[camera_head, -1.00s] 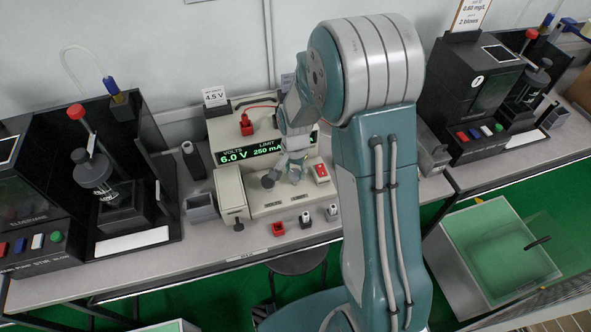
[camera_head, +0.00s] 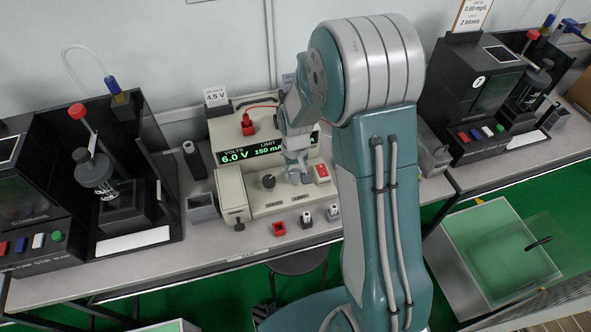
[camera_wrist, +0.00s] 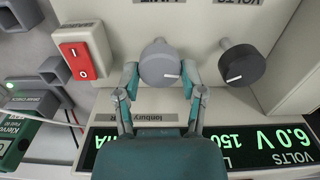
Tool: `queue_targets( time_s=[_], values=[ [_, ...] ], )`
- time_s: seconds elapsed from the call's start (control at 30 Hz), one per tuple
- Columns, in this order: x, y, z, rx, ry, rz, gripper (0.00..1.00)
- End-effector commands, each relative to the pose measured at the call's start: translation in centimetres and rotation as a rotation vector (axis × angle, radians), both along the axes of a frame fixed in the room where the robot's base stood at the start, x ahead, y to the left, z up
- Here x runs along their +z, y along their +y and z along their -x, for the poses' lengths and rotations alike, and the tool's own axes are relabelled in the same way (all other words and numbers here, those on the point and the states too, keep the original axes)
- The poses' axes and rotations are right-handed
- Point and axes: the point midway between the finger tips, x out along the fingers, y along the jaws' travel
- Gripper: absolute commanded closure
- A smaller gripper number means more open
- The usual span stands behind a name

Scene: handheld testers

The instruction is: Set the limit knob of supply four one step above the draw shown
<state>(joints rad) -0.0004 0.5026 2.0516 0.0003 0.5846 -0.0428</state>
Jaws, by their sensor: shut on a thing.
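The bench supply (camera_head: 230,200) stands mid-bench in the head view. Its display (camera_head: 235,157) reads VOLTS 6.0 V and LIMIT 150 mA; my arm covers its right part. In the wrist view the display (camera_wrist: 265,145) is upside down and partly hidden by my gripper body. The grey limit knob (camera_wrist: 160,66) has a white pointer line. My gripper (camera_wrist: 160,75) is shut on it, one finger on each side. The dark volts knob (camera_wrist: 242,65) sits beside it, untouched; it also shows in the head view (camera_head: 268,181).
A red rocker switch (camera_wrist: 77,61) is close to the gripper on the panel. Small red (camera_head: 279,229) and white-topped (camera_head: 306,219) parts lie in front. Black stations (camera_head: 110,190) flank it.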

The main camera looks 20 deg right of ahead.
Motion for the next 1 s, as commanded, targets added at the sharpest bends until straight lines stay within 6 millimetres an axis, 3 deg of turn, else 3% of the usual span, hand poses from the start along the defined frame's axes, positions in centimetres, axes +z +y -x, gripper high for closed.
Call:
queue_targets(
  time_s=[0.33,0.87,0.9,0.97,1.0],
  values=[
    [-0.33,0.06,0.5,0.134,0.016,-0.001,0.94],
    [-0.33,0.02,0.51,0.155,0.017,-0.001,0.94],
    [-0.34,0.02,0.51,0.155,0.017,-0.001,0.33],
    [-0.29,0.02,0.49,0.155,0.015,-0.001,0.13],
    [-0.25,0.01,0.44,0.155,0.013,-0.001,0.13]
  ],
)
